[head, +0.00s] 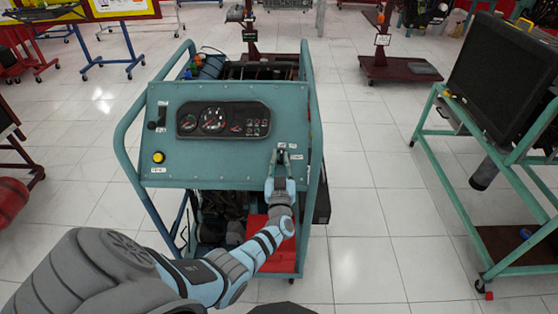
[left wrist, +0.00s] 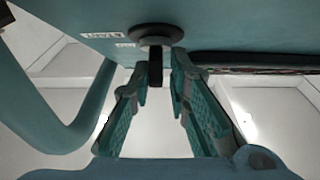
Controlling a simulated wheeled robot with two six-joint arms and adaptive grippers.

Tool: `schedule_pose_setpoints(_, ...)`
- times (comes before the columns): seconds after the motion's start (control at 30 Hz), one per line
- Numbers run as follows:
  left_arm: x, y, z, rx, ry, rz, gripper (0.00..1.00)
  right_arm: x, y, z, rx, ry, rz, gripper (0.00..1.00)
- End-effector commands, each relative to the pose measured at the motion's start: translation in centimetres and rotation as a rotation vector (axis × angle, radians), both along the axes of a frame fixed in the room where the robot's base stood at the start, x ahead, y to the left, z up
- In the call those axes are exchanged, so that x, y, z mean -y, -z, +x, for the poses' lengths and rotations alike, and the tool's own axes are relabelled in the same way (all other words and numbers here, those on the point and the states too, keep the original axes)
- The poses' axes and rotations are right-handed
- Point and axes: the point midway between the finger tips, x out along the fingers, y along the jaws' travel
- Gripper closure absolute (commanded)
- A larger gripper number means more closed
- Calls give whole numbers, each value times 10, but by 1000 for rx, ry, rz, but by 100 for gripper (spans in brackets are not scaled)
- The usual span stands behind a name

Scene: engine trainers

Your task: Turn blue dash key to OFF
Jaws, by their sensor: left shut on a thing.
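The blue dash panel (head: 215,155) faces me on its wheeled engine stand, with gauges (head: 213,118) in a dark cluster. My left gripper (head: 282,162) reaches the lower right of the panel. In the left wrist view, the dark key (left wrist: 155,72) sticks out from a round black base (left wrist: 152,34) on the panel. The fingers of the left gripper (left wrist: 160,84) are on either side of the key, shut on it. The gripper mostly hides the key in the head view, and I cannot read the key's position. My right gripper is not in view.
A yellow button (head: 158,157) sits at the panel's lower left. Teal frame tubes (head: 127,150) run up the stand's sides. A second teal stand with a dark radiator (head: 498,75) is at the right. White tiled floor (head: 365,205) lies clear between the two stands.

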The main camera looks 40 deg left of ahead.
Motion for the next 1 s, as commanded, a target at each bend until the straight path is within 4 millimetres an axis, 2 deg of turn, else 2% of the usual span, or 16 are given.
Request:
schedule_pose_setpoints(0.03, 1, -5, 3, 10, 5, 0, 82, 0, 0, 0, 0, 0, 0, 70)
schedule_pose_setpoints(0.1, 1, -5, 3, 10, 5, 1, 71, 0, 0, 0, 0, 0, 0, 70)
schedule_pose_setpoints(0.47, 0, -1, -3, 4, -1, 2, 70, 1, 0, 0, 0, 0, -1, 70)
schedule_pose_setpoints(0.57, 10, 2, -15, 3, 0, 1, 70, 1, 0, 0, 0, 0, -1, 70)
schedule_pose_setpoints(0.83, 57, 13, -70, 3, 2, 1, 70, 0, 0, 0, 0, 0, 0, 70)
schedule_pose_setpoints(1.0, 74, 16, -88, 6, 3, 3, 70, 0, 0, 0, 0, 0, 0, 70)
